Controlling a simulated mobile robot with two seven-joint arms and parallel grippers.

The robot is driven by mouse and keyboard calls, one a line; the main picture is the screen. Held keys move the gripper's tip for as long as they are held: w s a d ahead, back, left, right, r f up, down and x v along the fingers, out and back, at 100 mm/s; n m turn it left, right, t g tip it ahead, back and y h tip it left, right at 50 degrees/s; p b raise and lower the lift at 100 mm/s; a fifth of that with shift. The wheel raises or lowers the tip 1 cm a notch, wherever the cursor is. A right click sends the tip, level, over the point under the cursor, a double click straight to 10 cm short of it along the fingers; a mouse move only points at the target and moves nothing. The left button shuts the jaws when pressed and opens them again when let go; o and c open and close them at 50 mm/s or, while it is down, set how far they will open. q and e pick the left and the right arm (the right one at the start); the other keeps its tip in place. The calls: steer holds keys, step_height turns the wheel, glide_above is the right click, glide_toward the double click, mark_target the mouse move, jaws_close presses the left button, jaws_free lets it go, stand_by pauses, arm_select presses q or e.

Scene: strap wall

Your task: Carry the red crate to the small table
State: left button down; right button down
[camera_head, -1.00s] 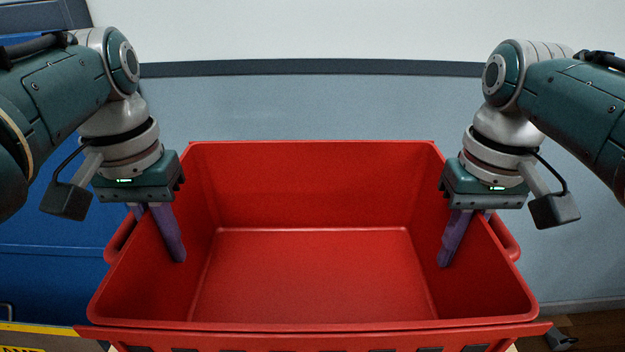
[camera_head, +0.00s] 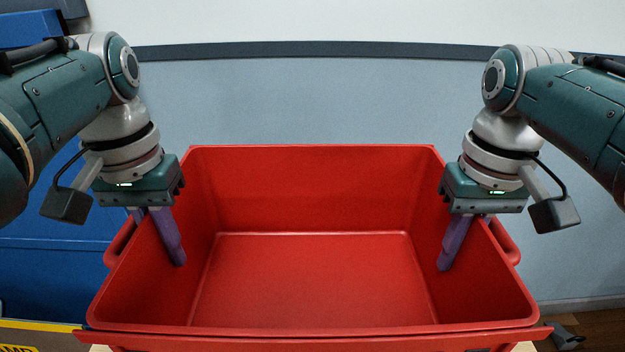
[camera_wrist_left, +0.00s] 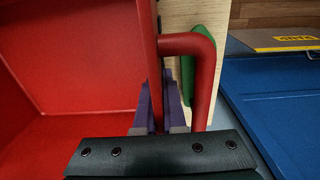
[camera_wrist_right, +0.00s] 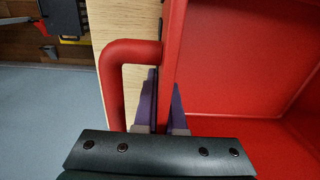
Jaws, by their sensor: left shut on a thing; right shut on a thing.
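The red crate (camera_head: 312,280) is large, open and empty, and fills the lower middle of the head view. My left gripper (camera_head: 160,238) is shut on the crate's left side wall, with one purple finger inside the crate. My right gripper (camera_head: 465,240) is shut on the right side wall in the same way. In the left wrist view the fingers (camera_wrist_left: 160,105) straddle the wall beside the red handle (camera_wrist_left: 200,70). The right wrist view shows the same, with fingers (camera_wrist_right: 160,105) beside the other handle (camera_wrist_right: 118,75). I cannot make out the small table.
A blue cabinet or bin (camera_head: 50,230) stands at the left, with a yellow-marked edge (camera_head: 35,325) low in front of it. A pale wooden surface (camera_wrist_left: 190,15) shows below the crate in both wrist views. A grey-blue wall (camera_head: 310,100) is behind.

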arm_select(q)
steer(key=c, duration=1.5)
jaws_free()
steer(key=shift+f, duration=0.4)
arm_select(e)
steer(key=c, duration=1.5)
jaws_free()
steer(key=shift+f, duration=0.4)
arm_select(q)
steer(key=shift+o, duration=0.9)
steer(key=shift+r, duration=0.15)
arm_select(e)
steer(key=shift+o, duration=0.9)
steer(key=shift+r, duration=0.15)
arm_select(q)
steer(key=o, duration=0.3)
arm_select(e)
steer(key=o, duration=0.3)
arm_select(q)
steer(key=shift+r, duration=0.15)
arm_select(e)
steer(key=shift+r, duration=0.2)
